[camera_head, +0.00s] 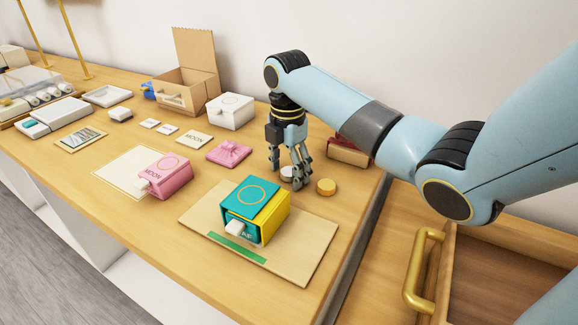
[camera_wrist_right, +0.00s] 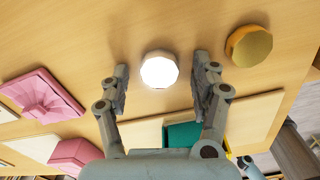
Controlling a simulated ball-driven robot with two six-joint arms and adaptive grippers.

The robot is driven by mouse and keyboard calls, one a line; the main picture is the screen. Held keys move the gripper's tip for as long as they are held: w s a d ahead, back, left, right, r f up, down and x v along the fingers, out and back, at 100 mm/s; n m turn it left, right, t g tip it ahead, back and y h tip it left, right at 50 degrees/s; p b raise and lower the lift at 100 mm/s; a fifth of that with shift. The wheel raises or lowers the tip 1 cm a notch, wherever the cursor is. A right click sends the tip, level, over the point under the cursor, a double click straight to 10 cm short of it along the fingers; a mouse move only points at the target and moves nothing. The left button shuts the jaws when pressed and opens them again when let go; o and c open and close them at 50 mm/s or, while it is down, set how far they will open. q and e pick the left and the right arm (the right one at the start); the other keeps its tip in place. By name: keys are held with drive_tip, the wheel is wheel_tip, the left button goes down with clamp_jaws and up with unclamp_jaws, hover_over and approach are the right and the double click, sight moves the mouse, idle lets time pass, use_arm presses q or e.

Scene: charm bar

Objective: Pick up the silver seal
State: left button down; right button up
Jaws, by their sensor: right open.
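The silver seal (camera_head: 287,173) is a small round piece on the wooden table, partly hidden by my right gripper in the head view. In the right wrist view the silver seal (camera_wrist_right: 159,70) looks bright and nearly white, and lies between and slightly beyond the fingertips. My right gripper (camera_head: 290,172) points down at it from above. Its fingers are open, one on each side of the seal in the right wrist view (camera_wrist_right: 160,75), with visible gaps. My left gripper is in neither view.
A gold seal (camera_head: 326,187) lies just right of the silver one. A teal and yellow box (camera_head: 262,206) stands on a wooden board (camera_head: 310,243) in front. A pink pouch (camera_head: 229,152) lies left, a red-topped box (camera_head: 347,152) behind right.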

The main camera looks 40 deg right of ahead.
drive_tip(key=shift+c, duration=0.5)
drive_tip(key=c, duration=0.8)
